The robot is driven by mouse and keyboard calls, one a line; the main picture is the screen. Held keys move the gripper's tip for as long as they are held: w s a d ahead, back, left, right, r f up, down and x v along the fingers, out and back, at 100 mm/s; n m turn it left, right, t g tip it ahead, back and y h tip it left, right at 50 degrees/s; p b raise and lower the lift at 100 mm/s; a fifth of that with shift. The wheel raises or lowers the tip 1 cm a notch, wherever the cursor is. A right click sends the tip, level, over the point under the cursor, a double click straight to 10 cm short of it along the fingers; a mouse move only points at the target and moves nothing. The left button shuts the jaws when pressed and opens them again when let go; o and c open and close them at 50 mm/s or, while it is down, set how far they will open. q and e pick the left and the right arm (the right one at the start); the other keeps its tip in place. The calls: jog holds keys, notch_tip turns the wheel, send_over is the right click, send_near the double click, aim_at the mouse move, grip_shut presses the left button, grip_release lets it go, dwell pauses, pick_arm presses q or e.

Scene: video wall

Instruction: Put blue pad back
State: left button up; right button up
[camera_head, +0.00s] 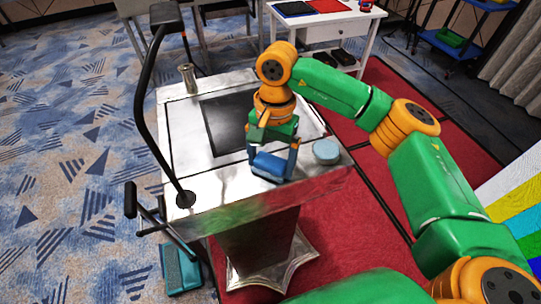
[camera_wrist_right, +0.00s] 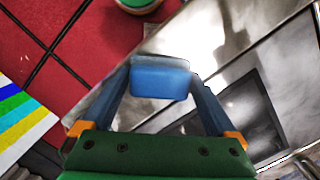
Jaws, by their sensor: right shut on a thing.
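The blue pad (camera_head: 270,163) is a small blue block at the front part of the silver lectern top (camera_head: 225,185). My right gripper (camera_head: 275,160) is above it, with its fingers down on either side of it. In the right wrist view the blue pad (camera_wrist_right: 160,80) sits between the two fingertips of my right gripper (camera_wrist_right: 160,75), which is shut on it. I cannot tell whether the pad touches the lectern top. My left gripper is not in view.
A light blue round object (camera_head: 326,151) stands just right of the pad. A dark screen panel (camera_head: 228,122) is set in the lectern. A metal cup (camera_head: 188,78) stands at the back left. A black microphone stand (camera_head: 141,105) rises at the left. A white table (camera_head: 325,27) stands behind.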

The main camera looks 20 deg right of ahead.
aim_at(270, 159)
jog(key=shift+f+b, duration=0.35)
jog(key=shift+b, duration=0.1)
jog(key=o, duration=0.9)
jog(key=shift+s, duration=0.1)
jog(key=shift+o, duration=0.2)
jog(key=shift+r+p, duration=0.55)
jog(key=shift+p, duration=0.15)
jog(key=r, duration=0.1)
jog(key=r+b, duration=0.1)
jog(key=r, duration=0.1)
jog(key=w+r+b, duration=0.1)
jog(key=r, duration=0.1)
jog(key=shift+d, duration=0.2)
notch_tip(270, 159, up, 7)
jog(key=p, duration=0.2)
jog(key=shift+w+d+f, duration=0.15)
jog(key=shift+d+f, duration=0.05)
jog(key=shift+d, duration=0.1)
